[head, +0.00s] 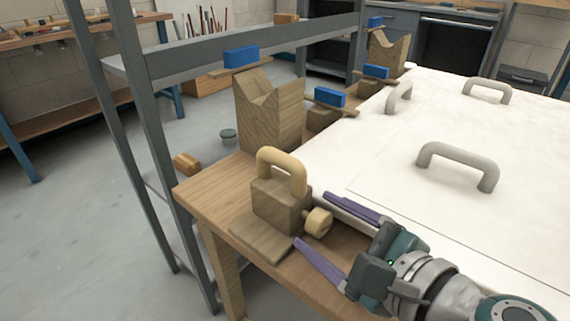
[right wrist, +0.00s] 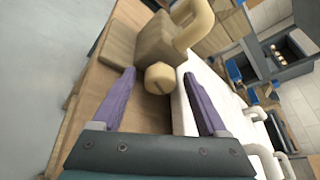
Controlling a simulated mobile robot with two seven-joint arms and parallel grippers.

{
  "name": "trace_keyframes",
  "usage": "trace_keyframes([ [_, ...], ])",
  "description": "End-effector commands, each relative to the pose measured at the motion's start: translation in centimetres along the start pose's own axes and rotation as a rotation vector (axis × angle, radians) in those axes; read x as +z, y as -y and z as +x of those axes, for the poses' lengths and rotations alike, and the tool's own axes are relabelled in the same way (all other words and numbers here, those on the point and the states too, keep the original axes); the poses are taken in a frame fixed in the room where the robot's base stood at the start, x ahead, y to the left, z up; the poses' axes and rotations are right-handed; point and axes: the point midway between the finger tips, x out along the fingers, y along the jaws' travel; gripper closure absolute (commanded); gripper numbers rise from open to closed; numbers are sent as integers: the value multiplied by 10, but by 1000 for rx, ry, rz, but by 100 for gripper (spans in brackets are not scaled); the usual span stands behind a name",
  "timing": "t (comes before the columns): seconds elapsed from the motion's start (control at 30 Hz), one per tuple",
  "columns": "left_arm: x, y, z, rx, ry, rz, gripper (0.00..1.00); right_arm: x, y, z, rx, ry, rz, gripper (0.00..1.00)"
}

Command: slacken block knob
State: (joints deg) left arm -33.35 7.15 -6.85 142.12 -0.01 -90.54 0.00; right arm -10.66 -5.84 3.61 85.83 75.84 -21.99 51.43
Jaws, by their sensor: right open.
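The wooden block (head: 281,208) stands on a flat wooden plate near the bench's front left corner, with a pale arched handle (head: 284,165) on top. Its round pale knob (head: 319,222) sticks out of the side facing my right gripper. My right gripper (head: 312,217) is open, with its purple fingers pointing at the block. In the right wrist view the knob (right wrist: 161,78) sits between and just beyond the fingertips, apart from both, with a dark slot on its face. The block (right wrist: 160,45) is behind it. My left gripper is not in view.
A white panel (head: 400,135) with grey handles (head: 460,165) covers the bench to the right. A V-notched wooden block (head: 268,112) stands behind the knob block. A grey metal frame (head: 140,100) rises at the left. Blue-topped clamps (head: 330,97) line the far edge.

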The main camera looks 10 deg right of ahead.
Motion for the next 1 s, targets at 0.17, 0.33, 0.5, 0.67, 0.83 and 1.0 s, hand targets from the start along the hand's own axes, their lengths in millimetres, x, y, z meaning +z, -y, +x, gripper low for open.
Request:
trace_keyframes([
  [0.17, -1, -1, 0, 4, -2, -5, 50, 0, 0, 0, 0, 0, 0, 32],
  [0.33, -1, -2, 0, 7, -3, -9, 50, 0, 0, 0, 0, 0, 0, 51],
  [0.5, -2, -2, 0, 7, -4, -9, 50, 0, 0, -1, 0, 0, 0, 70],
  [0.67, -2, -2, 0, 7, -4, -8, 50, 0, 0, -1, 0, 0, 0, 88],
  [0.83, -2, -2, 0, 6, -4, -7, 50, 0, 0, -1, 0, 0, 0, 100],
  [1.0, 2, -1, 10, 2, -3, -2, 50, -4, -4, 1, -15, 1, -33, 100],
])
